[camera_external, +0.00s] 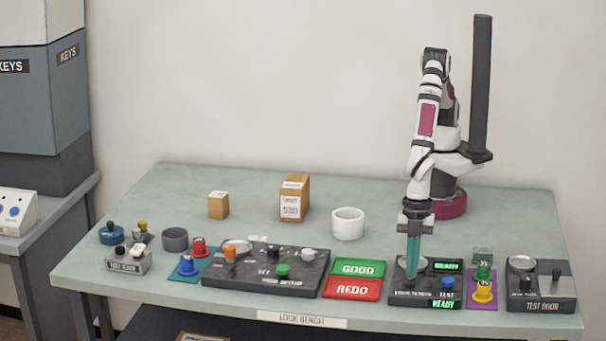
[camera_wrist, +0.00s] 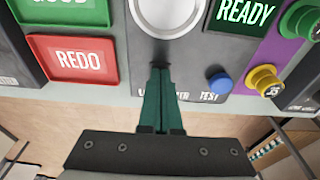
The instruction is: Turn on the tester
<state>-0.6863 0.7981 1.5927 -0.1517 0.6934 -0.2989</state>
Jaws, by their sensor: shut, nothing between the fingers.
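A dark tester unit (camera_external: 398,297) stands at the front right of the bench, with a lit green READY panel and a blue button (camera_external: 447,283). In the wrist view it shows a round silver dish (camera_wrist: 168,14), the READY panel (camera_wrist: 245,12), the blue button (camera_wrist: 219,82) and a label ending in TEST, partly hidden by my fingers. My gripper (camera_external: 412,275), with teal fingers, points down over the left part of this unit. It also shows in the wrist view (camera_wrist: 160,75), shut and empty, left of the blue button. I cannot tell if the fingertips touch the unit.
Green GOOD (camera_external: 358,268) and red REDO (camera_external: 352,288) pads lie left of the unit. Green and yellow knobs (camera_external: 483,290) stand on a purple mat to its right, beside a TEST DOOR box (camera_external: 560,290). A white cup (camera_external: 348,224) stands behind.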

